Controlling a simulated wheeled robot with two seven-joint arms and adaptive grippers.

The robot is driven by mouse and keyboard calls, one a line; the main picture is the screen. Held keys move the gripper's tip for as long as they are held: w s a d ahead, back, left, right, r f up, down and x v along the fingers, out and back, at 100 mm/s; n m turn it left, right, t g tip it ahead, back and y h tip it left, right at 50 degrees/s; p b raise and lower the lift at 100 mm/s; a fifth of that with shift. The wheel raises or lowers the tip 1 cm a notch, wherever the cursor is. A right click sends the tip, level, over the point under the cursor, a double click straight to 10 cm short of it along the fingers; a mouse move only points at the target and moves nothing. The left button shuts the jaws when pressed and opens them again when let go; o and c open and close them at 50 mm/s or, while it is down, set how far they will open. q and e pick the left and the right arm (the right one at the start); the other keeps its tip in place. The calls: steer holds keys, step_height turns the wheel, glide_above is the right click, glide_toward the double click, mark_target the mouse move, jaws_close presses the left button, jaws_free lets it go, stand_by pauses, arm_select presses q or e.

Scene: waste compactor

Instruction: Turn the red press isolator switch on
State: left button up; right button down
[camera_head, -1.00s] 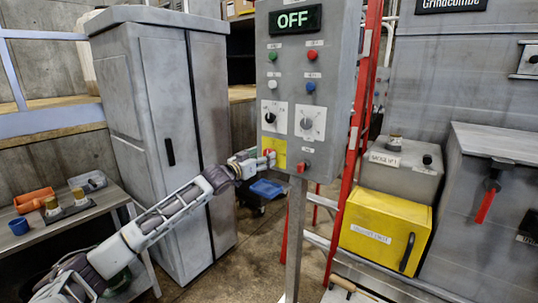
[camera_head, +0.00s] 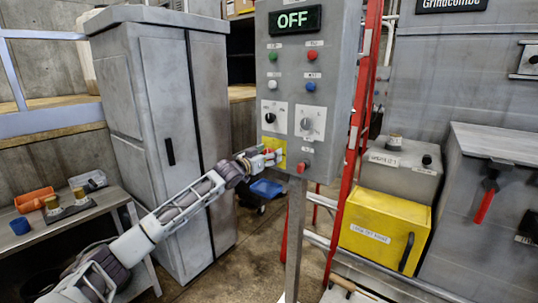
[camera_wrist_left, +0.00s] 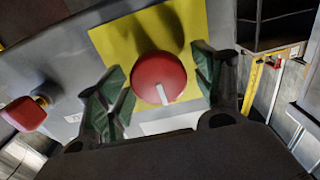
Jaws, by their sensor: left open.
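The red isolator switch (camera_wrist_left: 159,78) is a round red knob with a white pointer mark on a yellow plate (camera_wrist_left: 112,40), low on the grey control panel (camera_head: 340,60). My left gripper (camera_head: 270,158) is at this plate and hides most of the knob in the head view. In the left wrist view, the green-padded fingers of my left gripper (camera_wrist_left: 163,95) are open, one on each side of the knob. I cannot tell whether they touch it. The panel display (camera_head: 295,20) reads OFF. My right gripper is not in view.
A second red knob (camera_head: 304,166) sits close to the right of the yellow plate and also shows in the left wrist view (camera_wrist_left: 24,114). Several buttons and two dials (camera_head: 309,122) are above. A red ladder (camera_head: 362,100) stands behind the panel. A grey cabinet (camera_head: 150,130) is at left.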

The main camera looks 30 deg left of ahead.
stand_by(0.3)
arm_select(q)
steer(key=shift+c, duration=0.6)
steer(key=c, duration=0.9)
steer(key=shift+o, duration=0.2)
